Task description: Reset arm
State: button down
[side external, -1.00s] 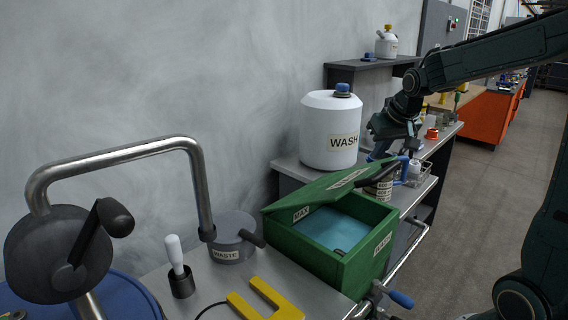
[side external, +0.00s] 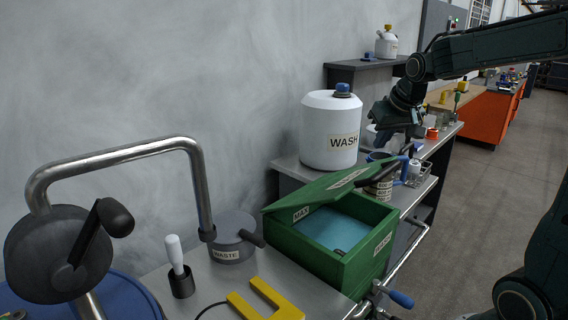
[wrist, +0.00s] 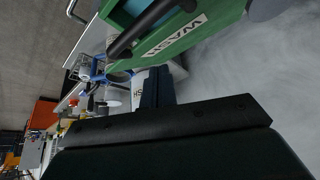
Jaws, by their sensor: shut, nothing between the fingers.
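My gripper (side external: 403,136) hangs above the rear bench, to the right of the white WASH jug (side external: 328,150) and beyond the green wash box. Its fingers are shut with nothing visible between them. In the wrist view my gripper (wrist: 158,75) points toward the green wash box (wrist: 190,38) and is clear of it. The same green wash box (side external: 322,268) shows in the side view with its lid (side external: 325,196) raised at a tilt and blue liquid (side external: 340,232) inside.
A grey WASTE pot (side external: 232,250), a white-handled tool (side external: 176,258) and a yellow fork-shaped piece (side external: 275,303) are on the front bench. Small items, including a wire holder (side external: 420,172), stand below my gripper. A wall shelf (side external: 350,66) is behind. The floor at right is open.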

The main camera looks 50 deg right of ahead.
jog(key=s+a+f+n+y, duration=0.1)
jog(key=s+a+n, duration=0.4)
jog(key=s+a, duration=1.2)
jog(key=shift+s+a+f+y, duration=0.15)
jog(key=shift+a+y, duration=0.2)
jog(key=shift+y, duration=0.55)
jog(key=c, duration=2.1)
grip_release()
jog(key=shift+s+a+f+n, duration=0.2)
jog(key=shift+s+n, duration=0.1)
jog(key=shift+s, duration=0.15)
jog(key=o, duration=0.7)
jog(key=shift+w+r, duration=0.1)
jog(key=shift+w, duration=0.05)
jog(key=shift+c, duration=0.2)
jog(key=shift+o, duration=0.6)
jog(key=shift+w+d+r, duration=0.1)
jog(key=shift+w+r, duration=0.1)
jog(key=w+d+r+m+g, duration=0.2)
jog(key=w+d+r+m, duration=0.5)
jog(key=w+m, duration=0.2)
jog(key=w+d+m+g, duration=0.1)
jog(key=w+d+m, duration=0.2)
jog(key=d, duration=0.3)
jog(key=w+d+r+m+g, duration=0.1)
jog(key=w+d+m, duration=0.2)
jog(key=d+m, duration=0.3)
jog(key=shift+w+d+r+g, duration=0.15)
jog(key=shift+d+r+g, duration=0.05)
jog(key=shift+d+g, duration=0.2)
